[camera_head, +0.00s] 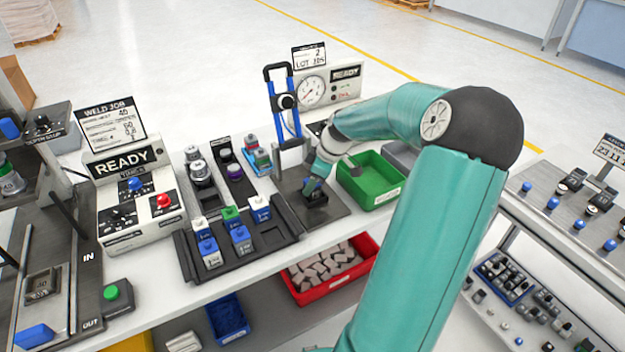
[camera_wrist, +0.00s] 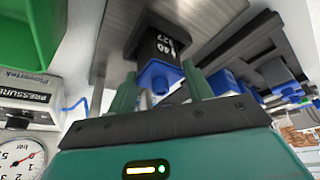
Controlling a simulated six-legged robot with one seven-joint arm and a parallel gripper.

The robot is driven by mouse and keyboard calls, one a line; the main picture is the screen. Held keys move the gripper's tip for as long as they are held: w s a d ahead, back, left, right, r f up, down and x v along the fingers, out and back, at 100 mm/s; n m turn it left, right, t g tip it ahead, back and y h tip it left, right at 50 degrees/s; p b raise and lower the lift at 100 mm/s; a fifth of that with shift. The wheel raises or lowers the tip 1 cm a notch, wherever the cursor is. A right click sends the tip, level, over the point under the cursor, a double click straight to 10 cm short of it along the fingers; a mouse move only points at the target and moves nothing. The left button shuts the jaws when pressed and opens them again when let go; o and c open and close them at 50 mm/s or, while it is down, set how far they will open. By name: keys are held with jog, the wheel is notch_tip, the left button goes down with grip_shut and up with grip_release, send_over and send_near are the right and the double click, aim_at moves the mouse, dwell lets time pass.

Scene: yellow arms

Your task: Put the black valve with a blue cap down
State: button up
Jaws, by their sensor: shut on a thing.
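My gripper (camera_head: 318,181) points down over a grey metal plate (camera_head: 341,208) at the middle of the bench. In the wrist view, the green fingers of my gripper (camera_wrist: 160,75) are shut on the black valve (camera_wrist: 157,47), one on each side of its blue cap (camera_wrist: 159,79). The valve has white print on its side. Its far end is at a black holder (camera_wrist: 150,22) on the plate. I cannot tell whether it is fully seated. In the head view, the holder (camera_head: 316,199) shows under my gripper, and the valve is mostly hidden.
A black rack (camera_head: 250,244) with several blue-, white- and green-capped valves stands left of the plate. A green bin (camera_head: 368,180) is close on the right. A pressure tester (camera_head: 335,92) and a blue-handled press (camera_head: 285,102) stand behind. A red bin (camera_head: 330,280) sits below.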

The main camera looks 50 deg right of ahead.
jog(key=shift+f, duration=0.1)
jog(key=o, duration=1)
